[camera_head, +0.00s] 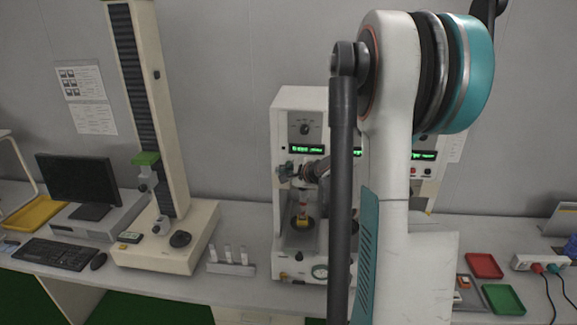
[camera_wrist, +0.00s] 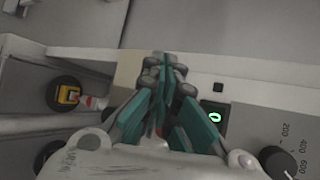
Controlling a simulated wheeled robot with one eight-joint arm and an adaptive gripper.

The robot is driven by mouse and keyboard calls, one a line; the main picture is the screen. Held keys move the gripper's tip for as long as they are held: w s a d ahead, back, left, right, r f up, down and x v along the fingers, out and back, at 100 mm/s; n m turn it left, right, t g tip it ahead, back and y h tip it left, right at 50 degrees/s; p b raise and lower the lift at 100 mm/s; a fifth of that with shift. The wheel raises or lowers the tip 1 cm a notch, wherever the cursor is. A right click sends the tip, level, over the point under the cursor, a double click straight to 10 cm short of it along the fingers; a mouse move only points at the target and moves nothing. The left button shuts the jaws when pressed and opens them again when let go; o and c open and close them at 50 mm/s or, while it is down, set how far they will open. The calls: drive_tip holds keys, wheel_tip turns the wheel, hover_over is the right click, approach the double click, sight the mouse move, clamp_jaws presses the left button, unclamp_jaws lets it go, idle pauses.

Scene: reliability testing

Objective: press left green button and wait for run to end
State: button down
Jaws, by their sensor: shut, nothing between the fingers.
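The white test machine (camera_head: 290,105) stands on the bench, partly hidden behind my arm in the head view. Its upper panel has a dark knob (camera_head: 305,129) and a lit green display (camera_head: 306,149). No green button can be made out clearly in either view. In the wrist view my gripper (camera_wrist: 164,58) is shut and empty, its teal fingers together close to the machine's panel. That view also shows a lit green digit (camera_wrist: 215,117) and a scaled knob (camera_wrist: 279,161). A yellow-and-red piece (camera_wrist: 68,95) sits on a round dark base in the machine's bay.
A tall cream column stand (camera_head: 150,110) and a monitor (camera_head: 78,180) are at left. A red tray (camera_head: 484,265), a green tray (camera_head: 503,299) and a power strip (camera_head: 540,262) lie at right.

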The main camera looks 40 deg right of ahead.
drive_tip(key=shift+w+d, duration=0.4)
drive_tip(key=shift+d, duration=0.05)
idle(1.2)
drive_tip(key=shift+w+d, duration=0.3)
drive_tip(key=shift+d, duration=0.05)
